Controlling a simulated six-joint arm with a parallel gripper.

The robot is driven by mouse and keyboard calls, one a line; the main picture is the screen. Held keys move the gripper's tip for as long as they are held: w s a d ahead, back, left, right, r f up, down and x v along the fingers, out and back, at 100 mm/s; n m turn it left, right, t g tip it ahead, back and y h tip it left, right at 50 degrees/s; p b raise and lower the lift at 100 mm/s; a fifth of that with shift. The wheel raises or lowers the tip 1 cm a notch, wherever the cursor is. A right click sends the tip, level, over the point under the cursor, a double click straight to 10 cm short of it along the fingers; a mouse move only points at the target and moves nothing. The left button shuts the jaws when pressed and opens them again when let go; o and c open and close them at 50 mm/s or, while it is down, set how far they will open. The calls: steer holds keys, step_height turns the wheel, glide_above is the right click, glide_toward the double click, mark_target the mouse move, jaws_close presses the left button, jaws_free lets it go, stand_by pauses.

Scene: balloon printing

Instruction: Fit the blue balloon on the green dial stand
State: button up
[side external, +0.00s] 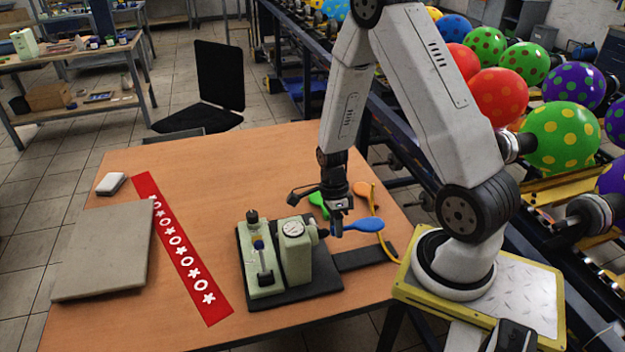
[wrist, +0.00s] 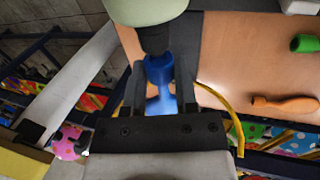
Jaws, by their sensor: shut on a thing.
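The blue balloon (side external: 361,225) is uninflated and held level in my gripper (side external: 338,226) above the table. In the wrist view the balloon (wrist: 159,82) lies between the two fingers of my gripper (wrist: 160,90), which are shut on it. Its neck end is at the dark nozzle of the green dial stand (wrist: 147,10). I cannot tell whether the neck is around the nozzle or only against it. In the side view the green dial stand (side external: 295,255) has a round white gauge and stands on a dark base left of my gripper.
A green balloon (side external: 318,202) and an orange balloon (side external: 362,190) lie near a yellow hose (side external: 376,215). A red strip with white shapes (side external: 178,245) and a grey slab (side external: 105,250) lie at the left.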

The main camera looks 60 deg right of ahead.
steer(key=shift+w+a, duration=0.45)
stand_by(1.0)
steer(key=o, duration=1)
steer(key=shift+r, duration=0.1)
steer(key=v, duration=0.9)
stand_by(0.5)
